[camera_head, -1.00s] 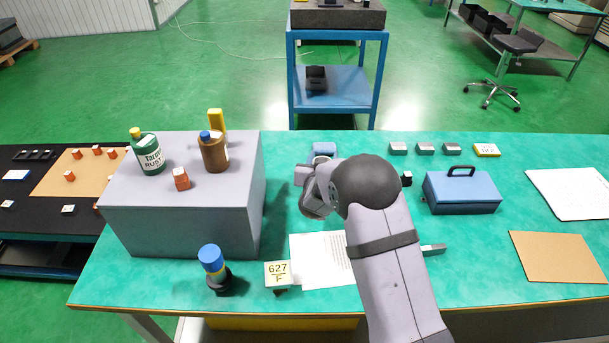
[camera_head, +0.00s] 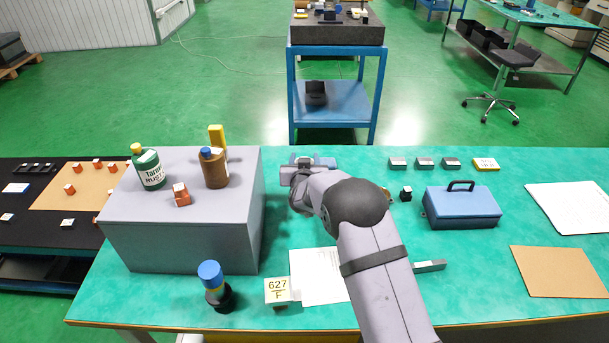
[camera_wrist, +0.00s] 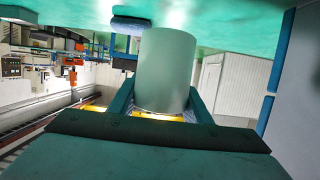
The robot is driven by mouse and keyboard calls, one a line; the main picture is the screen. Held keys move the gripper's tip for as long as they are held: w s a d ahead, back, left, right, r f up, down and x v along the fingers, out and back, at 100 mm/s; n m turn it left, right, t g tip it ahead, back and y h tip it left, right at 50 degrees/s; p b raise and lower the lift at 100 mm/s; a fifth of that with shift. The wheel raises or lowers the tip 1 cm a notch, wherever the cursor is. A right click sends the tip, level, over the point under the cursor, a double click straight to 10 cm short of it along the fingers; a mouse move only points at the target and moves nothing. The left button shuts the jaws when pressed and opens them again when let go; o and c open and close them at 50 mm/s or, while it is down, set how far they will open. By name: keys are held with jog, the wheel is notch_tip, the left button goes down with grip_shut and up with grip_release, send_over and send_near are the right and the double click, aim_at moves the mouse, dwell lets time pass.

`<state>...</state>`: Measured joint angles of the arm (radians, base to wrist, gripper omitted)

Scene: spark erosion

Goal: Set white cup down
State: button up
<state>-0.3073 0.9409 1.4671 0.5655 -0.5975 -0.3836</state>
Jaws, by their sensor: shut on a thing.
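The white cup (camera_wrist: 167,62) shows in the wrist view as a plain, pale grey-green cylinder. My gripper (camera_wrist: 161,103) is shut on it, with one dark finger on each side. In the head view my gripper (camera_head: 299,176) is over the back part of the green table, right of the grey block. There the cup is hidden or cannot be told apart from the gripper. In the wrist view the green tabletop (camera_wrist: 225,22) lies beyond the cup's far end. I cannot tell whether the cup touches it.
A blue object (camera_head: 325,162) lies just behind my gripper. The grey block (camera_head: 180,235) carries bottles and a small orange-brown item. A blue toolbox (camera_head: 462,208) stands to the right, with small metal blocks behind it. A paper sheet (camera_head: 318,275) lies in front.

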jog(key=shift+f+p, duration=0.35)
jog(key=shift+f, duration=2.25)
jog(key=shift+f, duration=0.15)
jog(key=o, duration=1.1)
jog(key=shift+c, duration=0.2)
jog(key=shift+r, duration=0.2)
jog(key=shift+b+v, duration=0.8)
jog(key=shift+v, duration=5.2)
jog(key=shift+s+d, duration=0.1)
